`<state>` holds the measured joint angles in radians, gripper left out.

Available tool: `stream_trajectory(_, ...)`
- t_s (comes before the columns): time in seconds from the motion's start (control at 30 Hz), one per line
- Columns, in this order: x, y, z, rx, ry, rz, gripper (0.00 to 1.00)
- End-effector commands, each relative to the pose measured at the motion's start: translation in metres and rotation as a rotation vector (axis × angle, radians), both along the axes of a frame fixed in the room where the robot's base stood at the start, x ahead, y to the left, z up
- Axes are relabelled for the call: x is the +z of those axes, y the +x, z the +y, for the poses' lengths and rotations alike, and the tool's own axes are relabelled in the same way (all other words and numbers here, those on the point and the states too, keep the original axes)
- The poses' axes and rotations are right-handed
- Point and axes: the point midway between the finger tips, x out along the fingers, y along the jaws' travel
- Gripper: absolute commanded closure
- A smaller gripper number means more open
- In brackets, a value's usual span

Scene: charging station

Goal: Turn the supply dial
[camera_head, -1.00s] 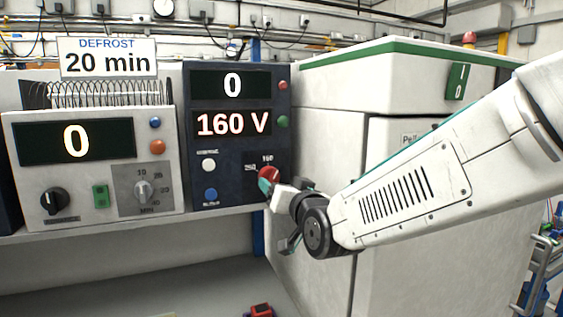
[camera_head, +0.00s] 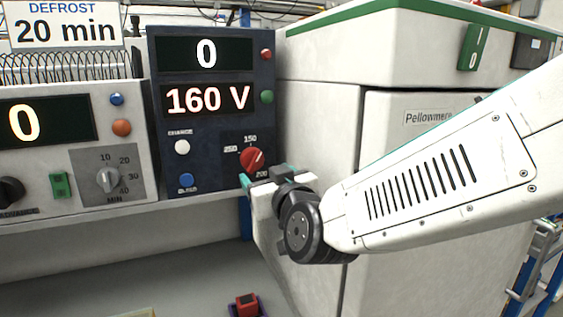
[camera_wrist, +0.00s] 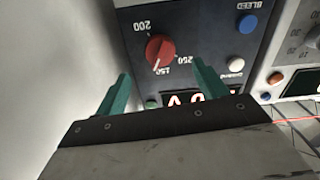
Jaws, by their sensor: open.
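The supply dial is a red knob (camera_head: 252,159) on the dark blue supply panel (camera_head: 222,128), with marks 150, 200 and 250 around it. The panel's displays read 0 and 160 V. In the wrist view the dial (camera_wrist: 160,50) shows upside down, its white pointer line towards the 150 mark. My gripper (camera_head: 264,178) is open, just below and in front of the dial in the head view. Its two teal fingers (camera_wrist: 161,70) stand apart in the wrist view, with the dial ahead of their tips. Nothing is held; contact with the dial is not visible.
Left of the panel stands a grey unit (camera_head: 75,150) with a MIN dial (camera_head: 107,179), buttons and a 0 display. A sign (camera_head: 66,24) reads DEFROST 20 min. A large white cabinet (camera_head: 320,75) stands right. White and blue buttons (camera_head: 182,147) sit beside the dial.

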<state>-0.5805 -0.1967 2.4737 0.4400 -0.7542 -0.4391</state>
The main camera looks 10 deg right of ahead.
Motion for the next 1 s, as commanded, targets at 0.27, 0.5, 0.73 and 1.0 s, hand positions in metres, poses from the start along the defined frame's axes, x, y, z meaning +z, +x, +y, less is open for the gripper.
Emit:
stream_trajectory(0.27, 0.000, 0.019, 0.004, -0.006, -0.040, -0.011, 0.29)
stream_trajectory(0.5, 0.000, 0.056, 0.014, -0.005, -0.039, -0.012, 0.29)
stream_trajectory(0.73, 0.000, 0.075, 0.020, -0.005, -0.039, -0.012, 0.29)
stream_trajectory(1.0, 0.001, 0.076, 0.020, -0.004, -0.038, -0.013, 0.29)
